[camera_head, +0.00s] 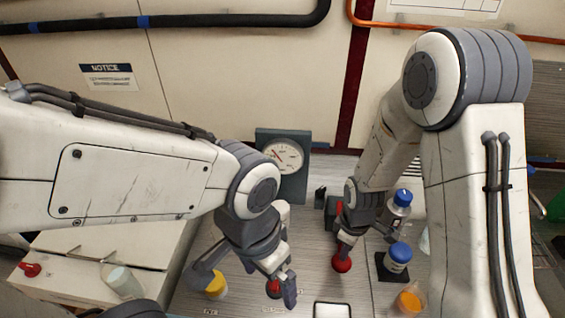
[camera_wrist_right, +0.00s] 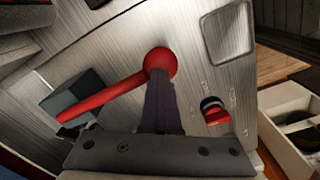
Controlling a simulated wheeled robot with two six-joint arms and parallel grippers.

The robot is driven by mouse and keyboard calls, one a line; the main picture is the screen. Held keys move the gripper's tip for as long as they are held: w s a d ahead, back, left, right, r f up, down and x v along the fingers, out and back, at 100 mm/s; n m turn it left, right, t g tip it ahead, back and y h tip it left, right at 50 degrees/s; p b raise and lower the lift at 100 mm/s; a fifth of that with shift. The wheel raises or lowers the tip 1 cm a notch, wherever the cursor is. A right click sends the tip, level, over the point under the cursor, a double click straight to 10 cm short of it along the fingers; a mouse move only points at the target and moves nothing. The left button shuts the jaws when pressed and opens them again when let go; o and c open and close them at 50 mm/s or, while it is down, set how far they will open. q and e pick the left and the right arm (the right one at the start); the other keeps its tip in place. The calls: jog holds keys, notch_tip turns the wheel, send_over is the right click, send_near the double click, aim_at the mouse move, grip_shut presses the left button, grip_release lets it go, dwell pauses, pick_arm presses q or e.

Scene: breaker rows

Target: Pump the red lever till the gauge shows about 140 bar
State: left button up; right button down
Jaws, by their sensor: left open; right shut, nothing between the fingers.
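The round white gauge (camera_head: 284,156) sits on a dark upright panel at the back of the bench; its needle points to the upper left and its numbers are too small to read. The red lever's ball end (camera_head: 342,263) shows just below my right gripper (camera_head: 345,247). In the right wrist view the red lever (camera_wrist_right: 105,97) runs from lower left up to its ball (camera_wrist_right: 161,62). My right gripper (camera_wrist_right: 160,90) is shut, its fingertips at the ball; I cannot tell whether they touch. My left gripper (camera_head: 245,279) is open above the bench's front left.
A red knob (camera_head: 273,288) and a yellow-topped item (camera_head: 216,286) are near my left gripper. Blue-capped bottles (camera_head: 399,255) and an orange item (camera_head: 409,300) stand right of the lever. A pale box (camera_head: 80,285) is at the left.

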notch_tip(320, 180, up, 8)
jog(key=p, duration=0.7)
dwell(0.8)
jog(key=shift+w+f+b, duration=0.15)
jog(key=shift+f+b, duration=3.2)
jog(key=shift+f, duration=0.8)
notch_tip(320, 180, up, 8)
jog(key=p, duration=0.7)
jog(key=shift+s+r, duration=0.2)
jog(key=shift+f, duration=0.1)
